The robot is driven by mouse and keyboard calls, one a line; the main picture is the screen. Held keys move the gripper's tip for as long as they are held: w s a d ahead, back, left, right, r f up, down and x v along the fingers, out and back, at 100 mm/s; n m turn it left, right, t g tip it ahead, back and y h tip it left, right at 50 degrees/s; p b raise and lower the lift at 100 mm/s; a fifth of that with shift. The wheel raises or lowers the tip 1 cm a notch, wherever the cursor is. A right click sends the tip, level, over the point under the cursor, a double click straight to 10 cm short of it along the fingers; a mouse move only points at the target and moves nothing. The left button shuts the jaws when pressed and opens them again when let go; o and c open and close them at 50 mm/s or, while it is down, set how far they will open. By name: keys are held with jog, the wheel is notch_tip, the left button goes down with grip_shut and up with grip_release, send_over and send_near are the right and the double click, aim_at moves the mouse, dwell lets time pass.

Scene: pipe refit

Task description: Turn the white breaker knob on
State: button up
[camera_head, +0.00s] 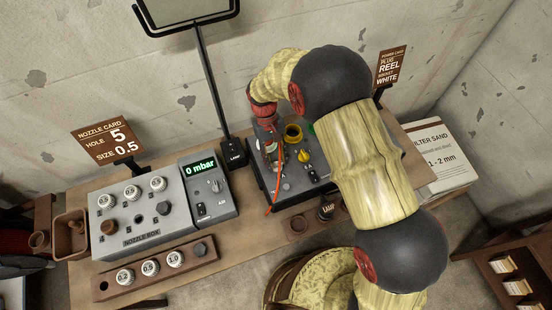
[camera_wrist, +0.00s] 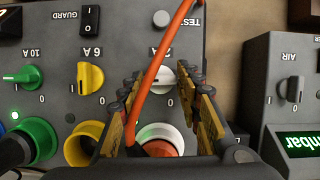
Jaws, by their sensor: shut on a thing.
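The white breaker knob (camera_wrist: 161,79) shows in the wrist view between my gripper's fingers (camera_wrist: 165,88), partly covered by an orange cable (camera_wrist: 150,75). The fingers stand on its left and right sides; I take them as shut on it, though the contact itself is hard to see. The knob's pointing direction is unclear. An orange plug (camera_wrist: 160,148) sits at a white socket below the knob. In the head view my gripper (camera_head: 270,158) is over the left part of the breaker panel (camera_head: 296,193), and the white knob is hidden there.
A yellow knob (camera_wrist: 90,77) and a green knob (camera_wrist: 22,75) stand left of my fingers in the wrist view. The pressure box (camera_head: 208,190) stands left of the panel, near the lamp (camera_head: 233,152).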

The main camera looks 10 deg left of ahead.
jog(key=shift+m, duration=0.4)
jog(key=o, duration=1.2)
jog(key=shift+c, duration=0.2)
jog(key=v, duration=1.2)
jog(key=shift+w, duration=0.15)
jog(key=shift+d, duration=0.15)
